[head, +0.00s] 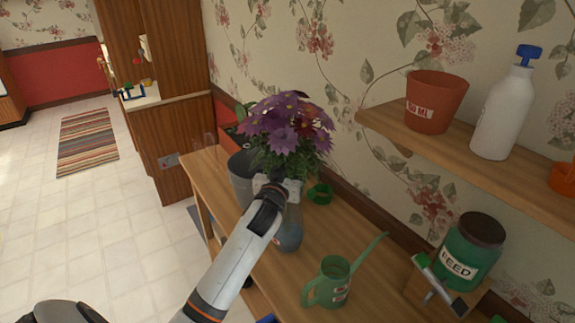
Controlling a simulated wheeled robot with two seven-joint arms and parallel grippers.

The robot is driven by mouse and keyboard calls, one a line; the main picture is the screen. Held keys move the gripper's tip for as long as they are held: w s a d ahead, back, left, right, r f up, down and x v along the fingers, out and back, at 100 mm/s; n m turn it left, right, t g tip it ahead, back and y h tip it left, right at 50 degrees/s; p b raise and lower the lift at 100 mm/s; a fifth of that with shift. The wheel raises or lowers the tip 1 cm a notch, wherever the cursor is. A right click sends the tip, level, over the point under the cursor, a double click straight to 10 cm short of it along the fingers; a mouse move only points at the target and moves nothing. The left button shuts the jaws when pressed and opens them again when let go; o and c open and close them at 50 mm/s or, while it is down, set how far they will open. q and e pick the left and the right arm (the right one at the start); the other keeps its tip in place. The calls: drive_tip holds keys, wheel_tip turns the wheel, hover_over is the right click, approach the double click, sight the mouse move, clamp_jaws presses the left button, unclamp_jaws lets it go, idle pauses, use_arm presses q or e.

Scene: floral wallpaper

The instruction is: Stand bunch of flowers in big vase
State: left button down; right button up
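A bunch of purple flowers (287,128) with green leaves is upright over the wooden table. Directly below it stands a glassy, blue-grey vase (291,228). I cannot tell whether the stems are inside it, because my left arm covers part of the view. A dark grey pot-like vessel (241,178) stands just behind and to the left, partly hidden by the flowers. My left gripper (278,186) is at the base of the bunch, by the top of the glassy vase. Its fingers are mostly hidden, so its grip is unclear. My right gripper is not in view.
A green watering can (333,282) stands on the table (365,288) to the right of the vase. A green ring (319,194) lies behind. A green feed jar (472,252) is at the right. A wall shelf (455,131) holds a terracotta pot (436,101) and a white bottle (503,108).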

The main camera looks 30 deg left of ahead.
use_arm(q)
drive_tip(key=shift+f+b, duration=1.65)
drive_tip(key=shift+f, duration=0.9)
drive_tip(key=c, duration=1.1)
unclamp_jaws()
drive_tip(key=shift+f, duration=0.1)
drive_tip(key=b+v, duration=0.2)
drive_tip(key=v, duration=1)
